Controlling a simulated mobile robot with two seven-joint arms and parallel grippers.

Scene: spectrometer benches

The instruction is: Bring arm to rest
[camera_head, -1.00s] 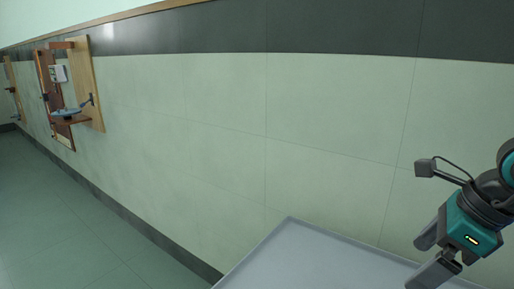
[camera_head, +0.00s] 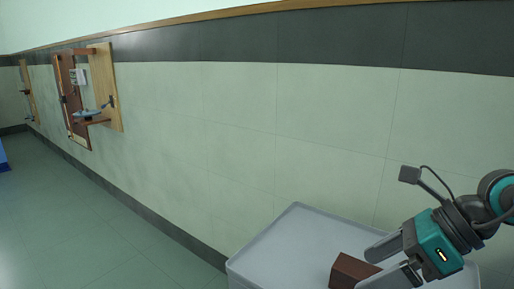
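My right gripper (camera_head: 374,262) comes in from the right, over a grey tray-like surface (camera_head: 293,236) at the bottom of the head view. Its two fingers are spread apart and point to the lower left. A dark reddish-brown block (camera_head: 350,272) shows just beyond and below the fingertips. I cannot tell whether the fingers touch it; nothing is clearly held between them. My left gripper is not in the view.
A tiled wall (camera_head: 230,140) runs along the back. Wooden wall-mounted frames (camera_head: 103,90) with small fittings hang at the left. A blue object (camera_head: 3,156) shows at the left edge. The floor (camera_head: 70,220) at the lower left is clear.

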